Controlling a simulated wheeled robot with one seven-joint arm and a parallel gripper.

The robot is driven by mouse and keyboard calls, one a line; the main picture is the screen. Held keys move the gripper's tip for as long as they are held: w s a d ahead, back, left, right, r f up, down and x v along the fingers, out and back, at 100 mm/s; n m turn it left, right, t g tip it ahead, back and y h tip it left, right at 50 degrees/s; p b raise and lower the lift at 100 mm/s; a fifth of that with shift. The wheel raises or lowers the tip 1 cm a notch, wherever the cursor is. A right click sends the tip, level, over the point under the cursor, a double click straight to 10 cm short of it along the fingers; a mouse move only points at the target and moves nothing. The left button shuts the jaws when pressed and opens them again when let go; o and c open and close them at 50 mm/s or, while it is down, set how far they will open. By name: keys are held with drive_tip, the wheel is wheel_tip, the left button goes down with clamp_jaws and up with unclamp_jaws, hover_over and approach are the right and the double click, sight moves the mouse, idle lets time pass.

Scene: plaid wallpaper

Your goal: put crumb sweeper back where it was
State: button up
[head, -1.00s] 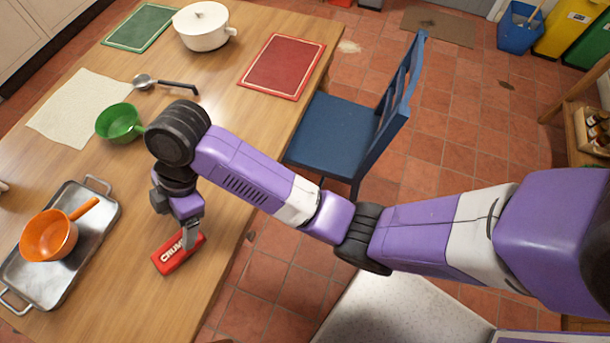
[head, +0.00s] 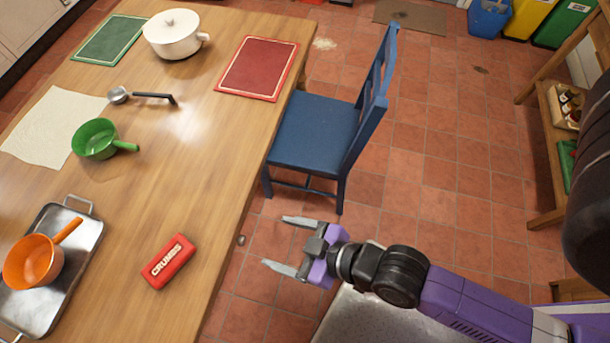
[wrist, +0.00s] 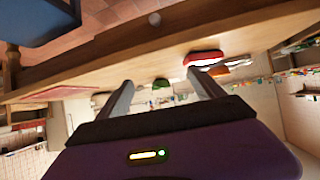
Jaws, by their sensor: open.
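The red crumb sweeper (head: 169,262), with "CRUMBS" in white letters, lies on the wooden table (head: 190,190) near its right edge, to the right of the metal tray. In the wrist view the sweeper (wrist: 204,58) shows beyond the right fingertip, on the tabletop. My gripper (head: 277,243) is open and empty. It is off the table, past the table's right edge, with its fingers pointing left toward the sweeper and clearly apart from it.
A metal tray (head: 62,243) holds an orange pan (head: 32,262). A green pan (head: 97,139), a ladle (head: 140,96), a white pot (head: 173,36) and a red board (head: 257,68) are on the table. A blue chair (head: 318,130) stands at its right edge.

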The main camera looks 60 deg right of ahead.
drive_tip(key=s+d+r+m+t+h, duration=0.1)
drive_tip(key=s+d+r+t, duration=0.2)
drive_tip(key=s+d+r, duration=0.3)
drive_tip(key=s+r, duration=0.3)
drive_tip(key=r, duration=0.4)
drive_tip(key=shift+s+m+t+h, duration=0.2)
drive_tip(key=shift+m+t+h, duration=0.1)
